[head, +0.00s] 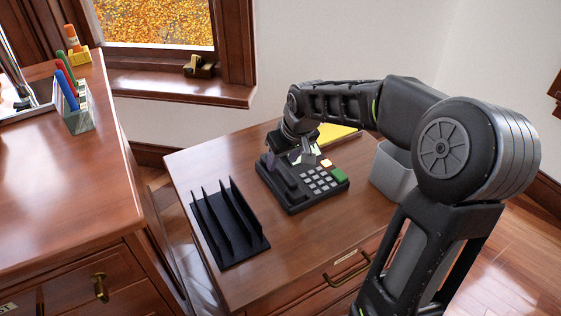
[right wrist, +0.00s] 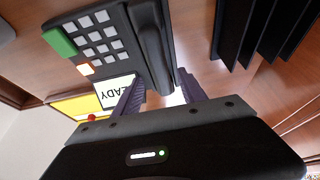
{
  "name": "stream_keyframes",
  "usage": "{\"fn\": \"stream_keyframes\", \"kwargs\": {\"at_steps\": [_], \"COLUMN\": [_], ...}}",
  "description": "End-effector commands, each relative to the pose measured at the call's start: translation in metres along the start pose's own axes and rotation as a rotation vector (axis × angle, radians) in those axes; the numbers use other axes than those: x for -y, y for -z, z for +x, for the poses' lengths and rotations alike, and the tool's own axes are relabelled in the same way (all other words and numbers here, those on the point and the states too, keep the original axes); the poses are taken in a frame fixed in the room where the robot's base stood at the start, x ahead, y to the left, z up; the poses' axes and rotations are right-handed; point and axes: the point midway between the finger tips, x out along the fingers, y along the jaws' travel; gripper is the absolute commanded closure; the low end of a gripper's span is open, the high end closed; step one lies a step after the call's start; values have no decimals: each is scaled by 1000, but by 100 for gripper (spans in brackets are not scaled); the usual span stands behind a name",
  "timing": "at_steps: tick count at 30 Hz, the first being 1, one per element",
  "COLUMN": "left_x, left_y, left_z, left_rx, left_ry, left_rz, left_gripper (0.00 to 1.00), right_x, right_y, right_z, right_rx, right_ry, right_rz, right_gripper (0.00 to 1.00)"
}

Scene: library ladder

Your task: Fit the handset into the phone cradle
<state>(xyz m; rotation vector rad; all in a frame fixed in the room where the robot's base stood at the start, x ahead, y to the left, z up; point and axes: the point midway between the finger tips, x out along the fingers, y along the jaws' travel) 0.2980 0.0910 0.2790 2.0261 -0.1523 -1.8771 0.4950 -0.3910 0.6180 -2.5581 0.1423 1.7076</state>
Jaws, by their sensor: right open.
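The black desk phone (head: 315,190) sits on the wooden desk, with grey keys, a green key and an orange key. The dark handset (head: 284,181) lies lengthwise along the phone's left side, at the cradle. It also shows in the right wrist view (right wrist: 153,45) beside the keypad; whether it is fully seated I cannot tell. My right gripper (head: 283,158) is over the far end of the phone. In the right wrist view, its purple fingers (right wrist: 160,84) are spread apart at the handset's near end, with a gap between them. The cradle under the handset is hidden. My left gripper is out of view.
A black file sorter (head: 230,235) with upright dividers stands left of the phone. A grey bin (head: 392,172) is to the right. A yellow item (head: 337,132) lies behind the phone. A higher desk with a pen holder (head: 79,120) is at the left. The desk's front is clear.

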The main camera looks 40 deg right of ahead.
Motion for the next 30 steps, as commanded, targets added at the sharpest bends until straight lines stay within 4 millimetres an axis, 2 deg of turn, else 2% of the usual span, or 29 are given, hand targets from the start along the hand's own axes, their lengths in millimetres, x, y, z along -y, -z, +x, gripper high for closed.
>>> {"fn": "stream_keyframes", "kwargs": {"at_steps": [1,6,12,30], "left_x": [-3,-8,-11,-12], "left_y": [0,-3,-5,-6], "left_z": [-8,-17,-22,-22], "left_rx": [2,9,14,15], "left_ry": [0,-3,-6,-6], "left_rz": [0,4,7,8], "left_gripper": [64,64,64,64], "right_x": [0,0,0,0], "right_y": [2,2,0,0], "right_z": [-16,-51,-74,-77], "right_rx": [-2,-2,0,1], "right_ry": [0,0,0,1], "right_rz": [1,1,0,1], "right_gripper": [51,51,51,51]}}
